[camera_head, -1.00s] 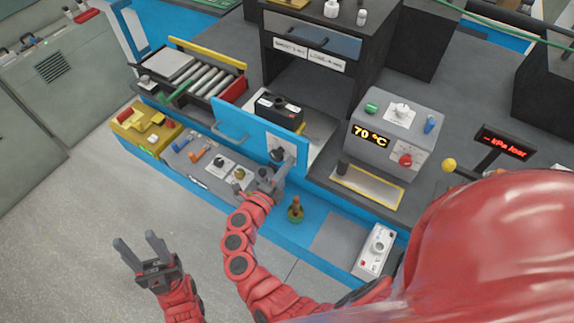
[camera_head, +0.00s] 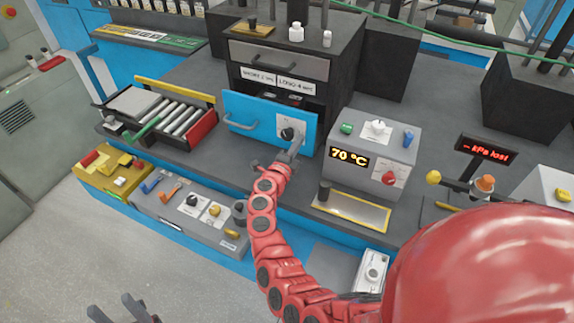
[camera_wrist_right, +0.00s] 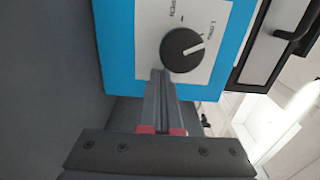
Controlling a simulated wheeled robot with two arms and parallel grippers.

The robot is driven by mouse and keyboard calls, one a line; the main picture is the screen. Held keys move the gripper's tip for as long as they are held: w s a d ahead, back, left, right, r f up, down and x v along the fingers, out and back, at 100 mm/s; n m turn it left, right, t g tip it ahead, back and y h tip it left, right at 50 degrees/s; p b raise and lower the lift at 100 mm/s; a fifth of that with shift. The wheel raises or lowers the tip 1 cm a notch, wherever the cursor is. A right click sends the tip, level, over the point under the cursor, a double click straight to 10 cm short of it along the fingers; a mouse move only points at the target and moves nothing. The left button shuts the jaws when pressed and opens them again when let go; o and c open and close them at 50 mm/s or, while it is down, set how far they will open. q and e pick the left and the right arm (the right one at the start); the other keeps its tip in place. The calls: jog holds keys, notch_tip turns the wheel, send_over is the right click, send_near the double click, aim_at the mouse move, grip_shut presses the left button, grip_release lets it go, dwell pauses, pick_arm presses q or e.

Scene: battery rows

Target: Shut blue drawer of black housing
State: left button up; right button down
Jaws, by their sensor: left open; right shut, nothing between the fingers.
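The black housing (camera_head: 335,62) stands at the back of the bench. Its blue drawer (camera_head: 258,106) has a bar handle and a white plate with a black knob (camera_head: 287,133). In the right wrist view the fingers (camera_wrist_right: 160,76) reach just below the knob (camera_wrist_right: 184,49), apparently touching the plate. My left gripper (camera_head: 112,307) is open, low at the picture's bottom edge, away from the drawer.
A roller conveyor (camera_head: 180,117) stands left of the housing. A grey box reading 70 °C (camera_head: 392,130) stands to the right. A grey control panel (camera_head: 188,209) and a yellow unit (camera_head: 103,177) line the front. Floor at lower left is clear.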

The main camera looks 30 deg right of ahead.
jog(key=b+x, duration=0.2)
jog(key=x, duration=0.5)
jog(key=shift+w+d, duration=0.25)
jog(key=shift+d, duration=0.1)
jog(key=shift+d+r, duration=0.1)
jog(key=shift+r, duration=0.15)
